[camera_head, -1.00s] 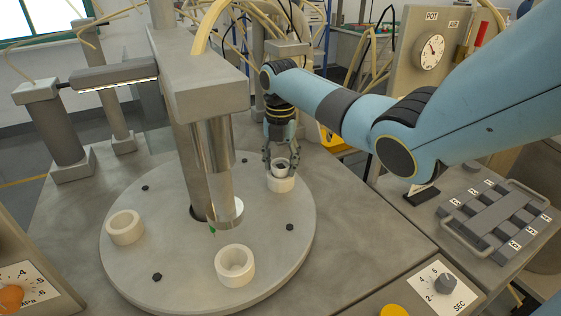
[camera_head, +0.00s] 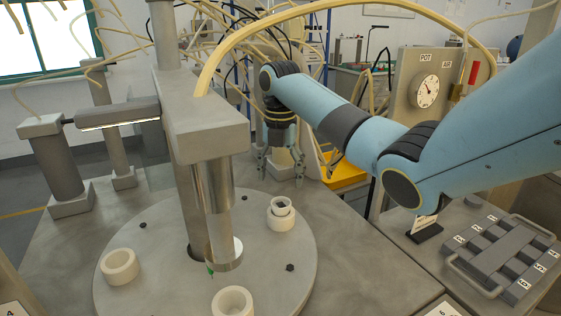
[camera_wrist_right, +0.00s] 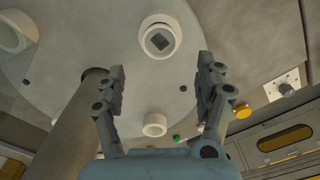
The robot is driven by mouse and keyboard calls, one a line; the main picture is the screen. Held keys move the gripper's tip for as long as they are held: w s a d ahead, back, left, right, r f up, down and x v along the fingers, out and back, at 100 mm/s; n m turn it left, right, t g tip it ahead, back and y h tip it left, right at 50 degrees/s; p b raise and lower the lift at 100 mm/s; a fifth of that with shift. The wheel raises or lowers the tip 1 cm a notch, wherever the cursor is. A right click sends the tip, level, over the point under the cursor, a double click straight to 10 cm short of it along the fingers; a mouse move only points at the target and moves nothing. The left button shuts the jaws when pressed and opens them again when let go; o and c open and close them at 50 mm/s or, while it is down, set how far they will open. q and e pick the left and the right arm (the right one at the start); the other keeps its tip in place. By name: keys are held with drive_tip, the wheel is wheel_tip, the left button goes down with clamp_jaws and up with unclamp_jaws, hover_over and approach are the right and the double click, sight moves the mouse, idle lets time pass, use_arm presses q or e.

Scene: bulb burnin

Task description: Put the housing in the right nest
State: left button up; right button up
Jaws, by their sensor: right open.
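The housing (camera_head: 282,211), a small white cup with a dark inside, sits upright in the right nest (camera_head: 281,224), a white ring on the round grey plate. In the right wrist view the housing (camera_wrist_right: 150,43) shows inside the nest (camera_wrist_right: 176,28), with a dark square at its centre. My right gripper (camera_head: 281,180) is open and empty, above and behind the housing and apart from it. Its spread fingers also show in the right wrist view (camera_wrist_right: 161,68). My left gripper is not in view.
Two other white nests, at the left (camera_head: 120,266) and front (camera_head: 233,302), look empty. A metal press column (camera_head: 222,215) stands over the plate (camera_head: 160,235), left of the right nest. A grey rack with handles (camera_head: 500,255) lies at the right.

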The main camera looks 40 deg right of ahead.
wheel_tip(320, 180, up, 4)
drive_tip(key=shift+r, duration=0.15)
idle(0.6)
